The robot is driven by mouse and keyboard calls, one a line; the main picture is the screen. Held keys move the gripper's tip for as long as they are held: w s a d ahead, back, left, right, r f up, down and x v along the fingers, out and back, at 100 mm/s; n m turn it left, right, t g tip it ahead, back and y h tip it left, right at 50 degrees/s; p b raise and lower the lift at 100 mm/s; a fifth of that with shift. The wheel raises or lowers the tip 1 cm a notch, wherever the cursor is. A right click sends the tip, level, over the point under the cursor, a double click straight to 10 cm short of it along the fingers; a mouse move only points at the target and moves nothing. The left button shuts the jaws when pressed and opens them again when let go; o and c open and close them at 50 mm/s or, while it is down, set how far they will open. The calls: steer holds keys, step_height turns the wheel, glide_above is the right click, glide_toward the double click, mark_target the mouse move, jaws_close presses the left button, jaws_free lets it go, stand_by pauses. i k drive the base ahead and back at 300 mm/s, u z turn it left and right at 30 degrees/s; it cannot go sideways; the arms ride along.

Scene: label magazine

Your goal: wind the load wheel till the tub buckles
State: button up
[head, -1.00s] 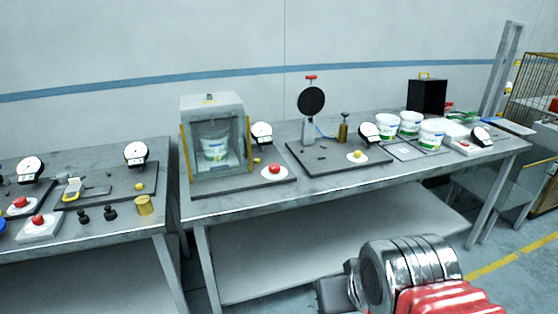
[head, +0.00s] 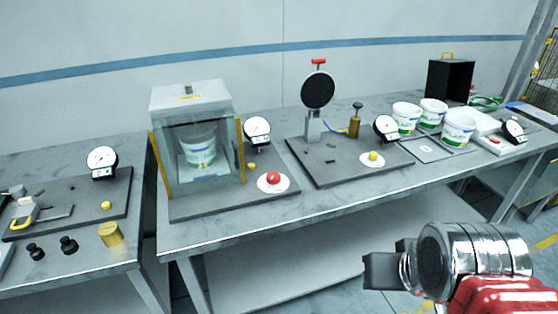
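A white tub with a green and blue label (head: 199,152) stands upright inside a clear-walled box (head: 190,95) with a grey lid and yellow edges, on the middle bench. I cannot make out a load wheel for sure. A black round disc (head: 318,90) on a grey stand has a red T-shaped handle (head: 318,61) above it, right of the box. My gripper (head: 382,271) is a dark shape at the lower right, in front of the bench and apart from everything on it. Its fingers are not clear.
Dial gauges (head: 257,130), a red button (head: 273,178) and a yellow button (head: 373,156) sit by the fixtures. Several tubs (head: 458,128) stand at the right near a black box (head: 450,80). Another bench (head: 60,270) is at left, with a narrow gap between.

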mark_target(272, 177)
steer(key=u, duration=0.3)
steer(key=i, duration=0.95)
steer(key=u, duration=0.5)
